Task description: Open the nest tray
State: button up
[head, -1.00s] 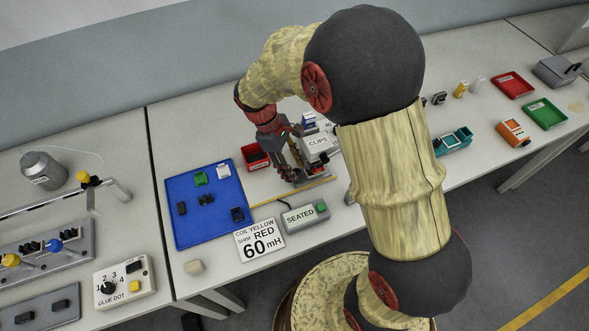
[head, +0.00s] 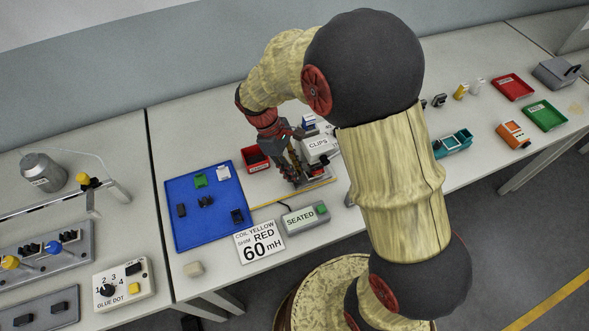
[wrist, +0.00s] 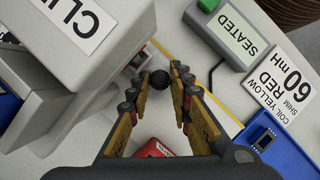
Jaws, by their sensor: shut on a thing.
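My gripper (wrist: 163,76) is shut on a dark round knob (wrist: 160,79), which shows between its two fingertips in the wrist view. In the head view my gripper (head: 298,182) is low over the pale, yellow-edged board (head: 320,183), in front of the grey CLIPS box. The knob is hidden behind the fingers there.
The grey CLIPS box (head: 318,146) stands close to the fingers and fills the left of the wrist view (wrist: 80,45). A red bin (head: 254,158), a blue mat (head: 208,222) with small parts, a SEATED box (head: 305,217) and a COIL YELLOW sign (head: 259,241) lie around.

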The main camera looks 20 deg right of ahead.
grip_shut()
jog(key=a+p, duration=0.4)
jog(key=a, duration=0.9)
jog(key=shift+a+p, duration=0.35)
jog(key=o, duration=1)
grip_release()
jog(key=v, duration=1.2)
